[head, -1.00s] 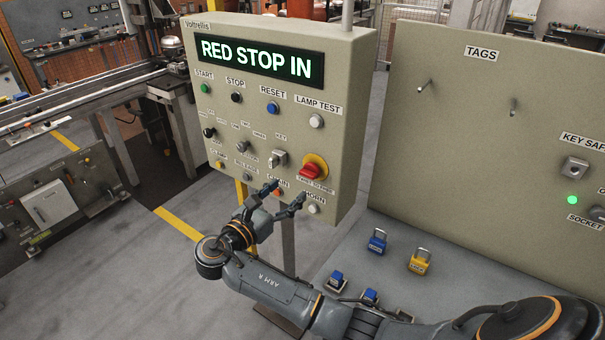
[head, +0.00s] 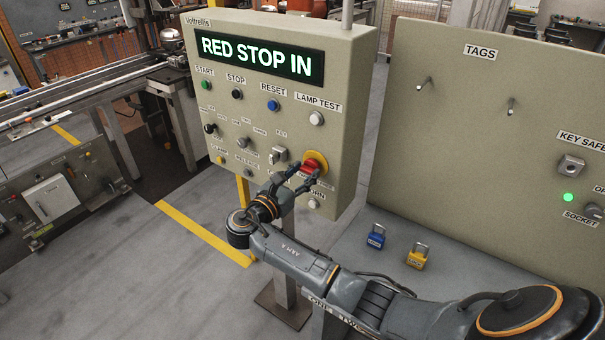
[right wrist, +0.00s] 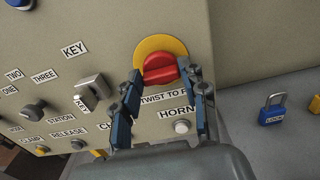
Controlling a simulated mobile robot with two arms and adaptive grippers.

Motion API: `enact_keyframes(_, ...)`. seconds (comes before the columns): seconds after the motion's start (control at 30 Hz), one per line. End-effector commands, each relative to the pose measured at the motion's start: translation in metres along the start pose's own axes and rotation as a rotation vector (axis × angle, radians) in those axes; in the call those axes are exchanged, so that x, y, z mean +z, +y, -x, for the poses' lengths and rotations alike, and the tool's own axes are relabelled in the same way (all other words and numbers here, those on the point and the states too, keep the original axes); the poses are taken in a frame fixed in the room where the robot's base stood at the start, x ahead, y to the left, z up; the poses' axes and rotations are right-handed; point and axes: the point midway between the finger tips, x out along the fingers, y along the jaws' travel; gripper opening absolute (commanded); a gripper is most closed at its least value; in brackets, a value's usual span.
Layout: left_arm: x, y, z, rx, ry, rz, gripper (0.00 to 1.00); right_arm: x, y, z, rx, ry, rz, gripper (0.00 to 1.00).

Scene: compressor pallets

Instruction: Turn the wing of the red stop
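The red stop (head: 310,168) is a red knob with a wing, on a round yellow plate (head: 322,158) at the lower right of the grey-green control panel (head: 350,110). It also shows in the right wrist view (right wrist: 160,69), with the wing lying nearly level. My right gripper (head: 301,174) is open just in front of it. In the right wrist view its two fingers (right wrist: 166,82) stand apart, with the tips near the lower edge of the red knob; whether they touch it I cannot tell. The panel's display (head: 257,57) reads "RED STOP IN". My left gripper is not in view.
A key switch (head: 279,154) is left of the red stop and a white horn button (head: 313,204) is below it. A blue padlock (head: 376,236) and a yellow padlock (head: 418,256) stand on the grey bench at right. A tag board (head: 480,130) rises behind them.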

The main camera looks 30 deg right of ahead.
Motion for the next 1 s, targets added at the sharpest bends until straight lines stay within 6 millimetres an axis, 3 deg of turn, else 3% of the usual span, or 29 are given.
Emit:
enact_keyframes(0.1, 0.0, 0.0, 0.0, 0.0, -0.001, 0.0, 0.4, 0.0, 0.0, 0.0, -0.001, 0.0, 0.0, 0.11)
enact_keyframes(0.47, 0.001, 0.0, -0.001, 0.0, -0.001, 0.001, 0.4, -0.001, 0.0, 0.0, 0.0, 0.002, -0.078, 0.11)
enact_keyframes(1.0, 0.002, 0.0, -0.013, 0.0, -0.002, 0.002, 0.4, -0.002, -0.002, 0.0, -0.002, 0.001, -0.463, 0.11)
